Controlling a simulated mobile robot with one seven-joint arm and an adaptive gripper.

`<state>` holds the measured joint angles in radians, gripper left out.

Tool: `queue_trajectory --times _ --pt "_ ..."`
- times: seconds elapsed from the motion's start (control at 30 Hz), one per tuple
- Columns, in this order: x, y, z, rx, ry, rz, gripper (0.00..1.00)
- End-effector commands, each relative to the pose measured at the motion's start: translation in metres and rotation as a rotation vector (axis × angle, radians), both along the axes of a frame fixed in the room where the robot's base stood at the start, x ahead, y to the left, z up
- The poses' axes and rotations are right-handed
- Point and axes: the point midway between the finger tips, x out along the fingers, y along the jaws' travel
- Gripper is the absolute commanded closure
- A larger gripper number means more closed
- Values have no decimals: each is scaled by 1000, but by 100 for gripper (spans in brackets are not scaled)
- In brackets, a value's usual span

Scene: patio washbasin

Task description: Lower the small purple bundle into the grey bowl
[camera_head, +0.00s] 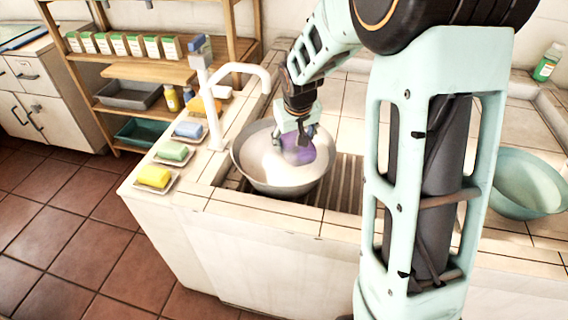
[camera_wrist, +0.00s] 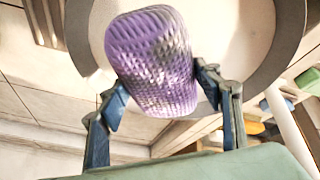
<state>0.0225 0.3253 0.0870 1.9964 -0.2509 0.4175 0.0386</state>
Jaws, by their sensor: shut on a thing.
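The small purple bundle (camera_head: 299,152) has a woven, ribbed surface. It also shows large in the wrist view (camera_wrist: 152,58), between the two fingers. My gripper (camera_head: 297,138) points down over the grey bowl and is shut on the bundle; it also shows in the wrist view (camera_wrist: 165,90). The grey bowl (camera_head: 265,176) sits in the basin, partly over the slatted drain. In the head view the bundle appears within the bowl's rim. I cannot tell whether it touches the bowl's bottom. The bowl's rim shows behind the bundle in the wrist view (camera_wrist: 262,75).
A white tap (camera_head: 214,110) stands close left of the bowl. Sponges on dishes, one yellow (camera_head: 154,176) and one green (camera_head: 173,151), line the left ledge. A teal bowl (camera_head: 525,185) is at right. A green bottle (camera_head: 547,63) stands at the back right. A wooden shelf (camera_head: 140,68) is behind.

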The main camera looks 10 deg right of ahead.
Motion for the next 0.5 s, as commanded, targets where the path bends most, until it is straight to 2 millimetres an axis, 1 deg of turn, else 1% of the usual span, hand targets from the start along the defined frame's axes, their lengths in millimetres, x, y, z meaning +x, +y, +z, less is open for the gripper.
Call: queue_trajectory --times 0.03,0.5 --pt "0 0 -5 0 0 0 66" --pt "0 0 -28 0 -1 0 66"
